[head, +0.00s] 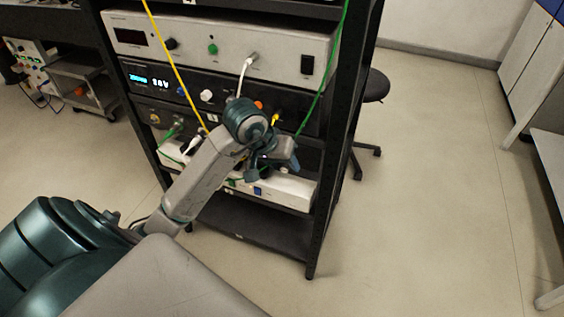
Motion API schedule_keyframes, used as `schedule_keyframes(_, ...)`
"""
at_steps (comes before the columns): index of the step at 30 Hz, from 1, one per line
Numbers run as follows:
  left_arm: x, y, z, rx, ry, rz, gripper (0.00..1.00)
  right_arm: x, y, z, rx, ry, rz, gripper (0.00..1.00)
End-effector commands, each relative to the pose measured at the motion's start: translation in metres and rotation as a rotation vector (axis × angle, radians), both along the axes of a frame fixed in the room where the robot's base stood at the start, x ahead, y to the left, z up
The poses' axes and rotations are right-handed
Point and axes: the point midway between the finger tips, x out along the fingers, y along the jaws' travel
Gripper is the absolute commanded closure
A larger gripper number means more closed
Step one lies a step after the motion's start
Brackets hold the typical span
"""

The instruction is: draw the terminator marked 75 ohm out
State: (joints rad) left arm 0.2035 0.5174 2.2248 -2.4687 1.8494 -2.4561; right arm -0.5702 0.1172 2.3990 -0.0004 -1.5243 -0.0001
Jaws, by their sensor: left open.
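My left arm reaches up from the lower left to the front of a black rack (343,100). Its left gripper (284,163) is open, close to the rack's lower units, with the wrist hiding much of the panel behind it. I see no terminator that I can make out and no 75 ohm marking that I can read. Small connectors, among them a yellow one (275,120), show near the wrist. I cannot tell whether the fingers touch anything. My right gripper is not in view.
The rack holds a white unit (225,50), a black unit with a lit display (150,80) and a pale low unit (295,190).

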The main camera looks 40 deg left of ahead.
Motion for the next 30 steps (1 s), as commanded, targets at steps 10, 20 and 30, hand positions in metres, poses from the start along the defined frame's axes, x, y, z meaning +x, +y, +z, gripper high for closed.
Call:
schedule_keyframes(10,0.0,0.0,-0.001,0.0,0.0,0.0,0.72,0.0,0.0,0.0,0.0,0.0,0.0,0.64)
schedule_keyframes(20,0.0,0.0,-0.001,0.0,0.0,0.0,1.0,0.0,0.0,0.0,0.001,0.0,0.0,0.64)
schedule_keyframes(30,-0.012,-0.003,-0.001,0.001,0.0,0.0,1.0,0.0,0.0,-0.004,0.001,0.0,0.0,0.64)
